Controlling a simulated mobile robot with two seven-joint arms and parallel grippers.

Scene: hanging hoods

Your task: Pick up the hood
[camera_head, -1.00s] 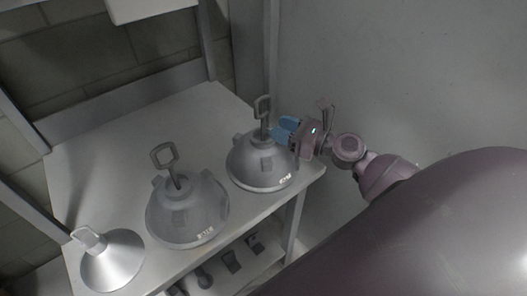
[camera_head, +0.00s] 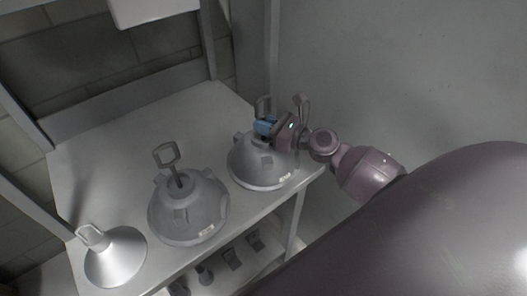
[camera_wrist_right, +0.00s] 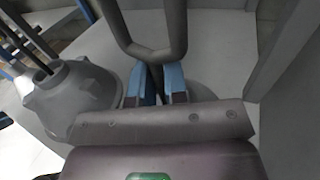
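Three grey hoods with upright loop handles stand in a row on the shelf. The right hood (camera_head: 258,165) is at the shelf's right end. My right gripper (camera_head: 265,127) is at its handle (camera_head: 263,104), above the dome. In the right wrist view the blue fingers (camera_wrist_right: 160,83) lie close on both sides of the handle's stem, below the loop (camera_wrist_right: 152,45), and look shut on it. The dome under the gripper is mostly hidden there. The middle hood (camera_head: 188,208) and the left, shinier hood (camera_head: 115,258) stand apart. My left gripper is not in view.
The pale shelf top (camera_head: 130,140) is clear behind the hoods. Small dark items (camera_head: 232,258) sit on a lower shelf. Grey posts and a brick wall (camera_head: 75,60) stand behind, and a plain wall (camera_head: 400,70) is at the right. The middle hood also shows in the wrist view (camera_wrist_right: 75,95).

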